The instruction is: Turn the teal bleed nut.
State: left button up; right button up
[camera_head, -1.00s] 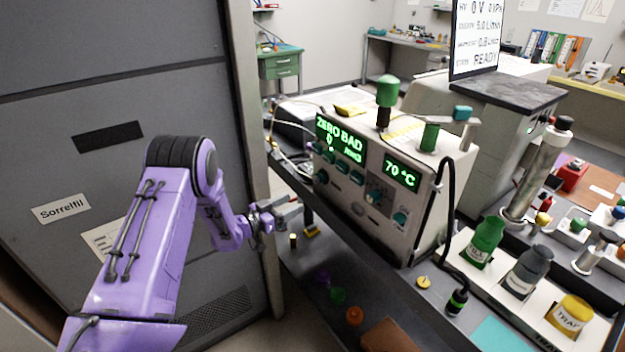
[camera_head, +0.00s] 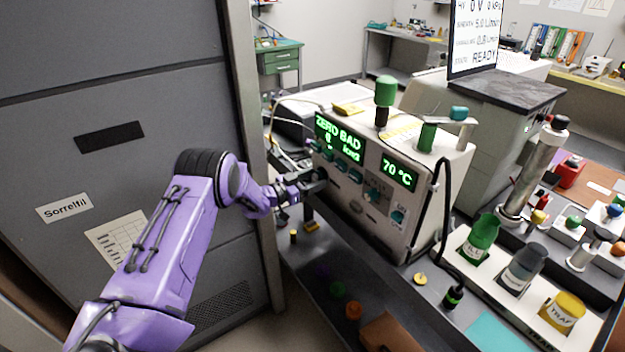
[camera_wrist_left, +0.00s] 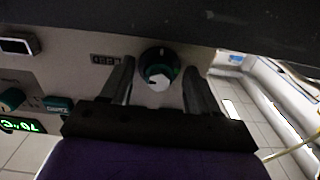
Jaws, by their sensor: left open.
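My left gripper (camera_head: 316,181) is at the lower left of the instrument's front panel, where it hides the black knob there. In the left wrist view my open gripper (camera_wrist_left: 160,82) has one finger on each side of a dark round knob (camera_wrist_left: 158,68) with a teal ring and a pale centre. Gaps show between the knob and both fingers. A teal nut-like cap (camera_head: 459,113) sits on top of the instrument (camera_head: 440,190), at the right, away from the gripper. I cannot tell for sure which teal part is the bleed nut. My right gripper is out of view.
A tall grey cabinet (camera_head: 130,90) stands close on the left of my arm. Green (camera_head: 482,238), grey (camera_head: 524,268) and yellow (camera_head: 562,314) containers stand at the lower right. A black cable (camera_head: 443,205) hangs down the instrument's side. Loose caps lie on the grey bench.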

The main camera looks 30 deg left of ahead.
pick_arm(q)
jog(key=c, duration=1)
jog(key=shift+c, duration=0.2)
jog(key=m+b, duration=0.2)
jog(key=m, duration=0.1)
jog(key=shift+f+b, duration=0.2)
jog(key=shift+b, duration=0.2)
jog(key=m+b, duration=0.3)
jog(key=m, duration=0.2)
jog(key=shift+w+b, duration=0.1)
jog(key=shift+b, duration=0.3)
jog(key=m+b, duration=0.6)
jog(key=b, duration=0.1)
jog(key=shift+a+m+b, duration=0.15)
jog(key=shift+m+b, duration=0.25)
jog(key=shift+r+m+b, duration=0.15)
jog(key=shift+m+b, duration=1.15)
jog(key=shift+b, duration=0.2)
